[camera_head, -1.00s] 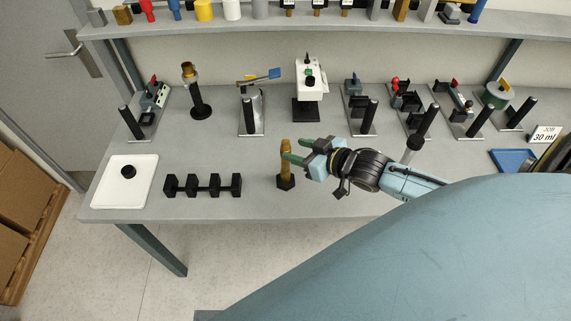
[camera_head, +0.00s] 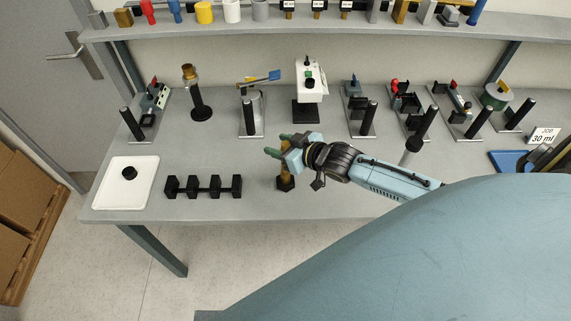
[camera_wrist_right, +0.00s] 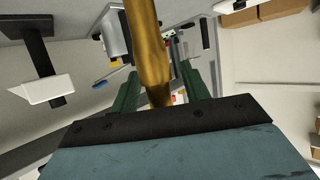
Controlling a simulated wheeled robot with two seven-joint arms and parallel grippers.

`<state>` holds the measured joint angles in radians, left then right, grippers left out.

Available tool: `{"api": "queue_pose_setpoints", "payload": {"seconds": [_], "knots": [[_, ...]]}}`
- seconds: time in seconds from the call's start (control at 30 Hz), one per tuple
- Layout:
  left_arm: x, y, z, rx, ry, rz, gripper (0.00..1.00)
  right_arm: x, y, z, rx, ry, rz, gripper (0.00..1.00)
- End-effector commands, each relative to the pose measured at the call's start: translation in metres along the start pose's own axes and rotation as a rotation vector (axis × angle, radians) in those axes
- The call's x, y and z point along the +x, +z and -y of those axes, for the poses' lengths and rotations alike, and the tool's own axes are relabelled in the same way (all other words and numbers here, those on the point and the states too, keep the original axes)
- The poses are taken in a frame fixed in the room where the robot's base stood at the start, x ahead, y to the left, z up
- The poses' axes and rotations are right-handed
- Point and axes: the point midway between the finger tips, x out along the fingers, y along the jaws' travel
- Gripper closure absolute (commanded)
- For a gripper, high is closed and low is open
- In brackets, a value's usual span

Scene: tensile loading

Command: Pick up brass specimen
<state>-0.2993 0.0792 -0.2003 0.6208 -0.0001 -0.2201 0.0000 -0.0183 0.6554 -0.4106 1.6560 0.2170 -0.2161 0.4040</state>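The brass specimen (camera_head: 284,173) is a golden rod standing upright in a small black base (camera_head: 285,184) near the front of the bench. My right gripper (camera_head: 278,146) is at its upper part, with its green fingers pointing left and hiding the top. In the right wrist view the specimen (camera_wrist_right: 150,50) runs between the two green fingers (camera_wrist_right: 160,88), with some gap visible at the right finger. The right gripper looks open around it. My left gripper is not in view.
A black rack (camera_head: 203,187) and a white tray (camera_head: 118,185) with a black knob (camera_head: 129,173) are to the left. Several test fixtures line the back, including a white device (camera_head: 310,80). A blue tray (camera_head: 507,160) is at the right.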

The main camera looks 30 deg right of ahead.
Motion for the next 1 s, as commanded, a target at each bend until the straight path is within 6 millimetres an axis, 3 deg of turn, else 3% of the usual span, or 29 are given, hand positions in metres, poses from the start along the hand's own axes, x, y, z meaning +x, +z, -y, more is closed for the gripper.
{"api": "queue_pose_setpoints", "payload": {"seconds": [0.03,0.33,1.0], "knots": [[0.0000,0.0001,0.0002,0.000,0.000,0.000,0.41,-0.0001,0.0000,0.0000,0.000,0.000,0.000,0.60],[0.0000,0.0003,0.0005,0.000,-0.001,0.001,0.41,-0.0003,0.0005,0.0001,0.000,0.000,0.001,1.00],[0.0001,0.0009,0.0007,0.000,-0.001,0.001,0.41,-0.0006,0.0027,0.0004,0.001,0.000,0.006,1.00]]}}
